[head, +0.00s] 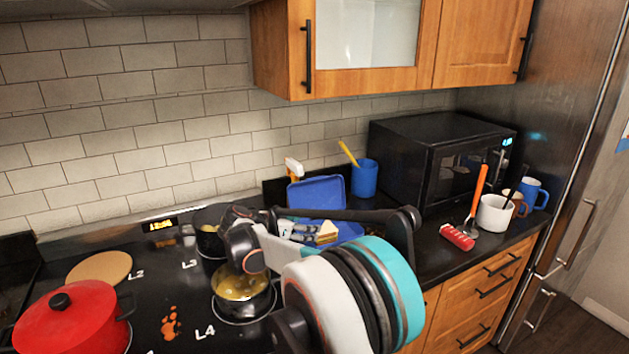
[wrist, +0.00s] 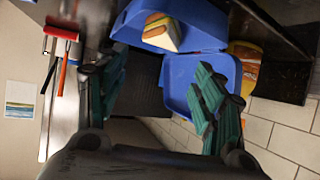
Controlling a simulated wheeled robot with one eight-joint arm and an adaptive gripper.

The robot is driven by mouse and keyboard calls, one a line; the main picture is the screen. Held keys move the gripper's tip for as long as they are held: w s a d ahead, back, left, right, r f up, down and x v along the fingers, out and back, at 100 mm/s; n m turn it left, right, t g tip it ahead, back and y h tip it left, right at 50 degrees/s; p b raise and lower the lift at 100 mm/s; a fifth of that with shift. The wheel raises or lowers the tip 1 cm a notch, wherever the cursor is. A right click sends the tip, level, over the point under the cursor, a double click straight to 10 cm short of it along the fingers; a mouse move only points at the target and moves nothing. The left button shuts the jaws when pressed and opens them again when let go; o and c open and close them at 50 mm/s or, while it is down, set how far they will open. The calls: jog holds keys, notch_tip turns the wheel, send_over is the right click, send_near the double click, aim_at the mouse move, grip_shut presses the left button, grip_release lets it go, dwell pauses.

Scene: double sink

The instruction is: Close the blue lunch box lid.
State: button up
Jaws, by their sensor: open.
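The blue lunch box stands open on the counter. In the head view its raised lid (head: 318,193) leans back toward the wall, and its base (head: 350,233) is partly hidden by my arm. A sandwich (head: 327,231) is in the base. In the wrist view the base (wrist: 205,25) with the sandwich (wrist: 162,33) is at the top, and the lid (wrist: 180,75) is below it. My gripper (wrist: 160,72) is open, its fingers spread left and right. The right finger overlaps the lid in view; I cannot tell whether they touch.
A blue cup (head: 364,179) and a black microwave (head: 440,155) stand right of the box. A spray bottle (head: 293,168) is behind the lid. A pot (head: 243,288) and a red pot (head: 72,318) are on the stove. A white mug (head: 494,214) and red brush (head: 457,237) are at right.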

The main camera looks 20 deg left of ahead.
aim_at(314, 179)
jog(key=shift+d, duration=0.1)
jog(key=c, duration=0.4)
jog(key=shift+w+d+f, duration=0.15)
jog(key=shift+w+d, duration=0.05)
jog(key=shift+w, duration=0.05)
jog(key=c, duration=0.3)
jog(key=w+d+g+y+p, duration=0.1)
jog(key=w+d+f+g+y+p, duration=0.1)
jog(key=w+d+y, duration=0.1)
jog(key=shift+d+f+n+g, duration=0.1)
jog(key=shift+d+n+g, duration=0.2)
jog(key=shift+n+g, duration=0.1)
jog(key=shift+w+d+g+y, duration=0.25)
jog(key=shift+g+y, duration=0.15)
jog(key=shift+y, duration=0.4)
jog(key=shift+r+y+p, duration=0.2)
jog(key=shift+y+p, duration=0.2)
jog(key=shift+y, duration=0.2)
jog(key=w+d+r+m+t+y+p, duration=0.25)
jog(key=r+m+y, duration=0.25)
jog(key=r+y, duration=0.55)
jog(key=shift+h, duration=0.55)
jog(key=x, duration=0.4)
jog(key=r+b+x, duration=0.1)
jog(key=x, duration=0.4)
jog(key=w+x, duration=0.1)
jog(key=x, duration=0.4)
jog(key=shift+s+d+r, duration=0.1)
jog(key=shift+d+r, duration=0.1)
